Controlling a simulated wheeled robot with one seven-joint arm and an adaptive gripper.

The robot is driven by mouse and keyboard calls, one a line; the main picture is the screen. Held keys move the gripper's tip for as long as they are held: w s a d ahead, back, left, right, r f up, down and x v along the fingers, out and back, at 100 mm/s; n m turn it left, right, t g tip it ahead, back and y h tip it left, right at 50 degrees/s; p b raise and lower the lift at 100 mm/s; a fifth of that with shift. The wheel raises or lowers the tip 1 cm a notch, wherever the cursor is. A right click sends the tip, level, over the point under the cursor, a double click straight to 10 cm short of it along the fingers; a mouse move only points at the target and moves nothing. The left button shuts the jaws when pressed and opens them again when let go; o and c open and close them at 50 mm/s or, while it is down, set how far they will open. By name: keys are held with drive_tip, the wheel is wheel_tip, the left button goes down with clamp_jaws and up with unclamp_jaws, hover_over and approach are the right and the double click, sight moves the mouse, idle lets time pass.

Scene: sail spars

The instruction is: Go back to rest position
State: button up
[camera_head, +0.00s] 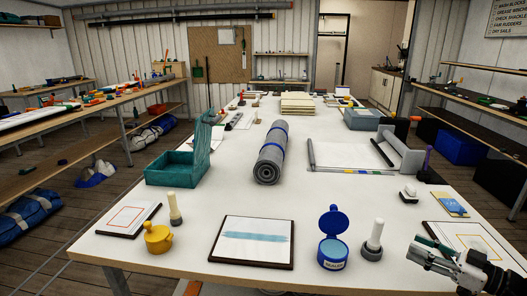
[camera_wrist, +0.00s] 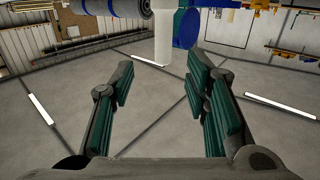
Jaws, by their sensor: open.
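My gripper (camera_head: 424,255) is at the lower right in the head view, over the table's right front corner and partly in front of a framed sheet (camera_head: 465,241). In the wrist view my gripper (camera_wrist: 160,78) has its two green-padded fingers spread wide with nothing between them. The wrist view looks tilted, and table items show along its top edge. A white cylinder (camera_wrist: 165,30) and a blue round thing (camera_wrist: 187,28) appear beyond the fingers there.
The white table (camera_head: 190,222) carries a teal open box (camera_head: 172,170), grey roll (camera_head: 270,158), blue sealer pot (camera_head: 333,243), white-topped peg (camera_head: 375,236), yellow pot (camera_head: 158,238) and framed blue-striped sheet (camera_head: 252,240). Shelves line both walls.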

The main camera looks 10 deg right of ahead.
drive_tip(key=w+r+g+h, duration=0.1)
drive_tip(key=w+r+h, duration=0.75)
drive_tip(key=w, duration=0.25)
drive_tip(key=s+a+r+m+g+h, duration=0.2)
drive_tip(key=a+r+m+h, duration=0.3)
drive_tip(key=r, duration=0.7)
drive_tip(key=s+a+m+g+y, duration=0.1)
drive_tip(key=s+a+g, duration=0.2)
drive_tip(key=s+a, duration=0.9)
drive_tip(key=s+a+m+g+y+p, duration=0.1)
drive_tip(key=s+a+g, duration=0.3)
drive_tip(key=s+a, duration=0.8)
drive_tip(key=s+y, duration=0.1)
drive_tip(key=s, duration=0.3)
drive_tip(key=shift+s+f+p, duration=0.15)
drive_tip(key=shift+s+p, duration=0.15)
drive_tip(key=shift+s, duration=0.1)
